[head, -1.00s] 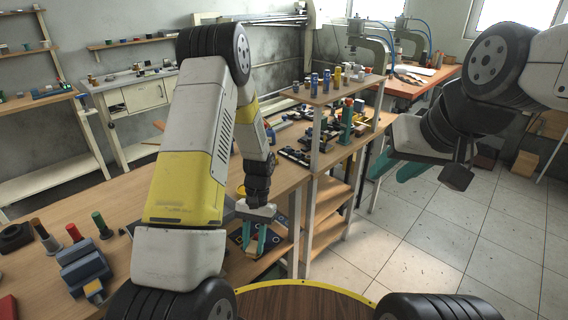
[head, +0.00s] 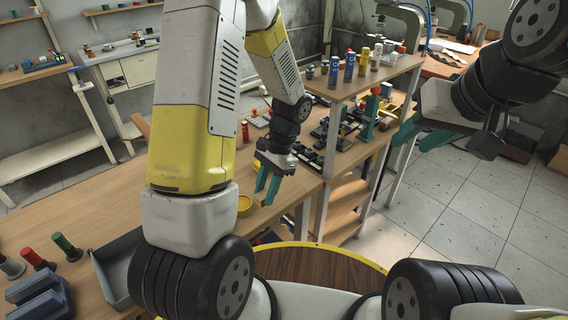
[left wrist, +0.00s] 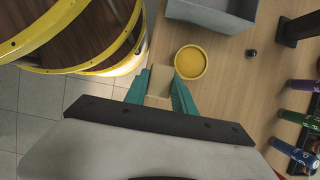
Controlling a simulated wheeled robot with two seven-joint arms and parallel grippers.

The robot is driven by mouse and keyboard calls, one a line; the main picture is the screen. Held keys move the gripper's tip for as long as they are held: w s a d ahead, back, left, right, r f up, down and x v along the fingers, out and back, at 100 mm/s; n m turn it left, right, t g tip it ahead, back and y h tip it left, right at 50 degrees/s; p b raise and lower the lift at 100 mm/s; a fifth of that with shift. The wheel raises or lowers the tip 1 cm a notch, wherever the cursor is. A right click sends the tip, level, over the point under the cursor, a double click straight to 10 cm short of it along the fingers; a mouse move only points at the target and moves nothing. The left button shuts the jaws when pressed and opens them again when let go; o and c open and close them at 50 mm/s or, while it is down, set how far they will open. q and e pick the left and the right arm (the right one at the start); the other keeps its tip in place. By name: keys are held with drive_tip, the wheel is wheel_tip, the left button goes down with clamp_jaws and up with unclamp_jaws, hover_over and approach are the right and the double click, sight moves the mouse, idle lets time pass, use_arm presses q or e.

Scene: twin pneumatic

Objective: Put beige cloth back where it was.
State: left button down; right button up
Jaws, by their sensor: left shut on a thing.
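My left gripper (head: 268,188) is above the near edge of the wooden workbench, beside a yellow round dish (head: 245,205). In the left wrist view the left gripper (left wrist: 158,88) is shut on the beige cloth (left wrist: 159,80), a small tan piece between its teal fingers. In the head view the cloth is hard to make out from the fingers. The yellow dish (left wrist: 190,62) lies just beyond the fingertips in the wrist view. My right gripper (head: 422,138) is at the right over the floor, its teal fingers apart and empty.
A raised shelf (head: 355,82) with cans stands on the bench's right part. Bare bench top (head: 100,218) lies left of my left arm.

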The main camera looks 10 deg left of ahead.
use_arm(q)
drive_tip(key=w, duration=0.5)
drive_tip(key=w+d, duration=0.1)
drive_tip(key=w, duration=0.2)
drive_tip(key=shift+w+f, duration=0.2)
drive_tip(key=shift+f, duration=0.2)
drive_tip(key=shift+w+f, duration=0.2)
drive_tip(key=shift+f, duration=1.6)
drive_tip(key=shift+f, duration=0.15)
drive_tip(key=c, duration=1)
unclamp_jaws()
drive_tip(key=shift+c, duration=0.2)
